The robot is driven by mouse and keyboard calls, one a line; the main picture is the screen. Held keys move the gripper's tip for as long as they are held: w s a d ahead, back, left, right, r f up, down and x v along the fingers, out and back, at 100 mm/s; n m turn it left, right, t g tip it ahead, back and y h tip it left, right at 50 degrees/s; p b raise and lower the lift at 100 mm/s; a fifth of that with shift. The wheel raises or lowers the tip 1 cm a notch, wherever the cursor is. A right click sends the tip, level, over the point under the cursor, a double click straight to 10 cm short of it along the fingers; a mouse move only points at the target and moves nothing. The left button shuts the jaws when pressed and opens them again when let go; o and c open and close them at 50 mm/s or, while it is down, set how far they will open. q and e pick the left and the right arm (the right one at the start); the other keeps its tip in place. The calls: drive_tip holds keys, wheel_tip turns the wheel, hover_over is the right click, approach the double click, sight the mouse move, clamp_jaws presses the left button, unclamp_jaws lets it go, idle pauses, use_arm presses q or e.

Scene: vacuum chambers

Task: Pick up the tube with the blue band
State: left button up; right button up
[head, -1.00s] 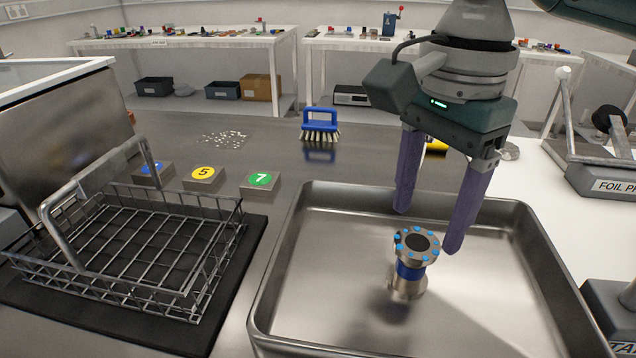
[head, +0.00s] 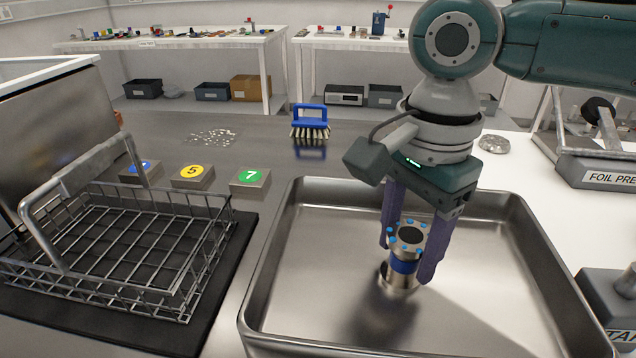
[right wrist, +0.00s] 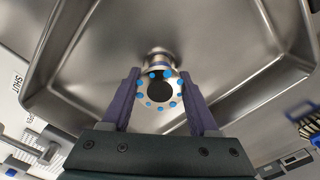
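The tube with the blue band (head: 404,266) stands upright in the steel tray (head: 310,318). It is a short metal tube with a flange at each end and blue dots around the top flange. My right gripper (head: 408,262) is lowered around it, one purple finger on each side. In the right wrist view the tube (right wrist: 159,91) sits between the spread fingers (right wrist: 160,95), with a gap showing on each side. The gripper is open. My left gripper is not in view.
A wire basket (head: 120,262) stands on a black mat at the left. A foil press (head: 605,172) is at the right. The tray walls surround the tube.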

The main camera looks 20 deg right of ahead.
clamp_jaws()
drive_tip(key=shift+r, duration=0.1)
idle(0.3)
